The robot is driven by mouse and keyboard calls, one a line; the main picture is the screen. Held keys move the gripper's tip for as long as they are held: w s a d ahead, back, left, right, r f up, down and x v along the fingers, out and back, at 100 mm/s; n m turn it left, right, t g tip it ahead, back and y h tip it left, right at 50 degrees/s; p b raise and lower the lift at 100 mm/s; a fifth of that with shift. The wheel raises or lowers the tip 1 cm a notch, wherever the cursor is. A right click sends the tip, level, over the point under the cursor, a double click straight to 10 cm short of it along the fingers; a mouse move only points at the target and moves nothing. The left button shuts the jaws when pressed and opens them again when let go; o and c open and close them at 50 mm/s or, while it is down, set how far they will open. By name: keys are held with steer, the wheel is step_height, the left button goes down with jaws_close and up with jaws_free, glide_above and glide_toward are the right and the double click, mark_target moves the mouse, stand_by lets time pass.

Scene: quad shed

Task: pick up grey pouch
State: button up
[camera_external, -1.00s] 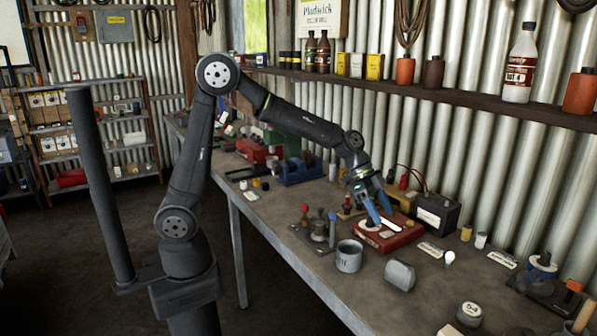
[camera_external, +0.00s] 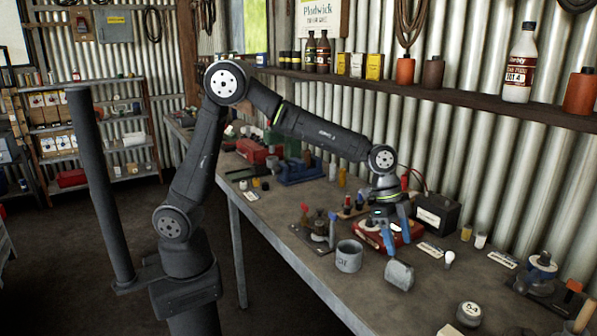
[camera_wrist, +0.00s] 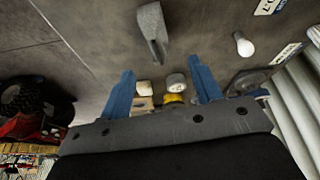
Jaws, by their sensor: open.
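The grey pouch (camera_external: 400,276) lies on the workbench, right of a grey mug. In the wrist view the pouch (camera_wrist: 152,30) shows at top centre, pale and wedge-like, ahead of my fingertips. My gripper (camera_external: 397,236) has blue fingers pointing down, above and behind the pouch, in front of a red box. In the wrist view my gripper (camera_wrist: 160,68) has its two fingers spread wide, with nothing held between them. The pouch is apart from the fingers.
The grey mug (camera_external: 348,256) stands close left of the pouch. The red box (camera_external: 412,231) and a black battery (camera_external: 436,213) stand behind. A white bulb (camera_external: 449,258) lies to the right and a round tin (camera_external: 470,313) in front. Bare bench lies in front of the pouch.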

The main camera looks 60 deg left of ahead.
mark_target(402, 261)
steer(key=x, duration=0.8)
steer(key=shift+s+f, duration=0.1)
steer(key=shift+f, duration=0.2)
steer(key=c, duration=1.1)
steer(key=shift+r, duration=0.1)
